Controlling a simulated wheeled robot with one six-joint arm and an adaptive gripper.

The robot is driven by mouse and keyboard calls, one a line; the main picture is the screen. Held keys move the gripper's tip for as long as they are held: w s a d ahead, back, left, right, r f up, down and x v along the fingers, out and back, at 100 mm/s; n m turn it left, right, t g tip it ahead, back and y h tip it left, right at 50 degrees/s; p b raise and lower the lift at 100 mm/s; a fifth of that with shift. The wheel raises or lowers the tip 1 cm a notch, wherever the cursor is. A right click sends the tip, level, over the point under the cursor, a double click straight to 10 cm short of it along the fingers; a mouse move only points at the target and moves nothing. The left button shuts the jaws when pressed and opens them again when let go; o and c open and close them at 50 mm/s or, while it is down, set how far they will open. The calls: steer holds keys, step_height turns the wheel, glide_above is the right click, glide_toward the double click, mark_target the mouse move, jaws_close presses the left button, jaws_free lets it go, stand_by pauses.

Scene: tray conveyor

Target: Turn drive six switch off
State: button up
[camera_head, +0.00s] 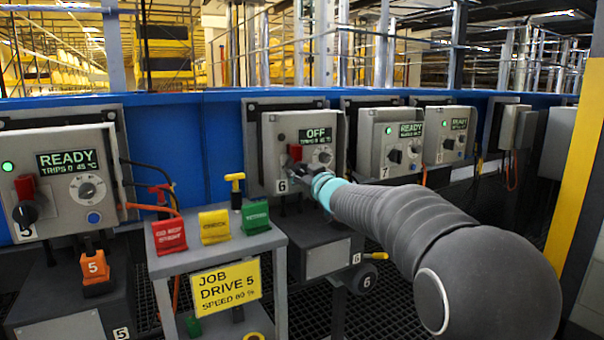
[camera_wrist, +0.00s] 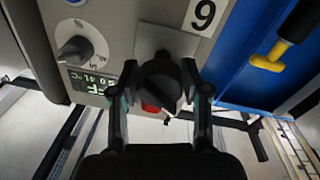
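The drive six box (camera_head: 318,150) is grey, with a "6" label and a display (camera_head: 315,135) that reads OFF in green. Its black switch (camera_wrist: 160,80) shows close up in the wrist view, where the picture is upside down and the label (camera_wrist: 203,15) looks like a 9. My gripper (camera_wrist: 160,75) has one finger on each side of this switch, with the fingertips closed against it. In the head view my gripper (camera_head: 300,175) reaches the lower left of the box and hides the switch. A red piece (camera_wrist: 150,107) shows by the switch.
Drive five box (camera_head: 65,180) at left and drive seven box (camera_head: 390,143) at right read READY. A grey stand (camera_head: 215,262) with red, yellow and green tags and a "JOB DRIVE 5" sign (camera_head: 225,284) stands left of my arm. A yellow-topped handle (camera_head: 235,180) rises behind it.

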steer(key=o, duration=0.3)
steer(key=shift+o, duration=0.2)
steer(key=v, duration=1.2)
steer(key=shift+w+d, duration=0.1)
